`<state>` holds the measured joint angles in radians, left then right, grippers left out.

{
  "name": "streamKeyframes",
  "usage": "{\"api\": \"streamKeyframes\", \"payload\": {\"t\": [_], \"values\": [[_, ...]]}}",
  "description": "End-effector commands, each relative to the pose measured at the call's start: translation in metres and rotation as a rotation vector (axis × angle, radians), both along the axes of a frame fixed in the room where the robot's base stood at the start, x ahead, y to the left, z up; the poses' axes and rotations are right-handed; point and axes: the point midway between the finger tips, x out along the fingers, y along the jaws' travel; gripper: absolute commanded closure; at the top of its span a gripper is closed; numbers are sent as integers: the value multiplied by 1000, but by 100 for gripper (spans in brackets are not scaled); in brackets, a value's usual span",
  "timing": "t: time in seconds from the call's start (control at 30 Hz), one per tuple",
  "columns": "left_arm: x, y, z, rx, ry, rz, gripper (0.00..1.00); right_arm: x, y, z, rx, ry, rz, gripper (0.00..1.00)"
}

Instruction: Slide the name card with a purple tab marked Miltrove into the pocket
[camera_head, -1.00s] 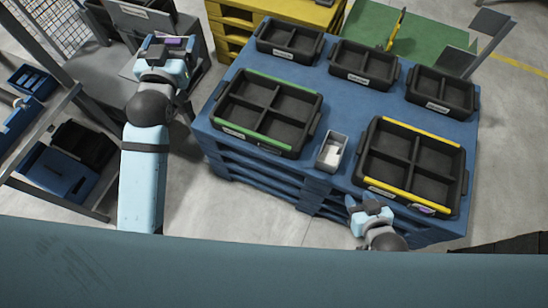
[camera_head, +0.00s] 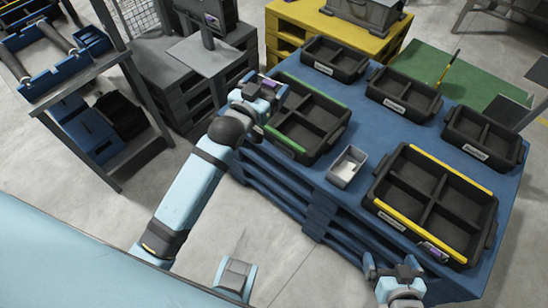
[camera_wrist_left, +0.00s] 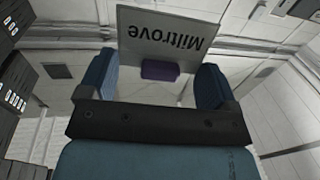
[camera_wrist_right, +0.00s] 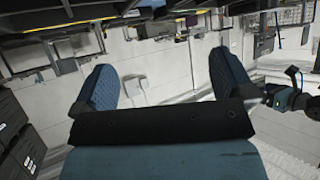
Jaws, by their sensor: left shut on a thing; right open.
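My left gripper (camera_head: 262,88) is shut on the Miltrove name card (camera_wrist_left: 165,38), a pale card with dark letters, upside down in the left wrist view. Its purple tab (camera_wrist_left: 160,71) sits between the fingers. In the head view the gripper is over the left end of the green-edged tray (camera_head: 322,88) and hides part of it. I cannot make out the card's pocket. The yellow-edged tray (camera_head: 436,160) has a small purple-marked label (camera_head: 434,252) on its front. My right gripper (camera_head: 393,270) is open and empty, in front of that tray.
A small grey box (camera_head: 347,166) stands between the two large trays on the blue table (camera_head: 318,180). Several smaller black trays (camera_head: 403,92) line the back. A dark unit with a screen (camera_head: 210,18) and a shelf rack (camera_head: 100,140) stand at the left.

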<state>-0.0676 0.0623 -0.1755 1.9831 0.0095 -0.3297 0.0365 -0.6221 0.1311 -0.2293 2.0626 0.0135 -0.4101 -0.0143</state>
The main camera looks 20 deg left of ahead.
Motion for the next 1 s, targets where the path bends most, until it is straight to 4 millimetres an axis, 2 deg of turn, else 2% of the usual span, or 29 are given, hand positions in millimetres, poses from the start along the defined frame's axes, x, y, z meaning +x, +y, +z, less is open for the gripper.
{"api": "streamKeyframes", "payload": {"t": [0.03, 0.1, 0.3, 0.4, 0.5, 0.6, 0.7, 1.0], "values": [[6, -3, -46, 6, 3, -23, 38, 1, 2, -30, 5, -5, 2, 0], [13, -7, -82, 8, 7, -53, 38, 3, 4, -46, 12, -12, 5, 0], [30, -9, -185, 8, 22, -119, 38, 6, 10, -90, 30, -24, 13, 0], [37, -6, -231, 10, 32, -140, 38, 7, 13, -108, 38, -31, 16, 0], [43, -2, -267, 9, 40, -154, 38, 8, 15, -121, 45, -36, 20, 0], [47, 2, -292, 10, 46, -162, 38, 9, 16, -129, 51, -39, 22, 0], [49, 5, -305, 11, 49, -165, 38, 9, 17, -133, 54, -40, 23, 0], [54, 5, -312, 9, 51, -167, 38, 9, 18, -133, 61, -46, 26, 0]]}}
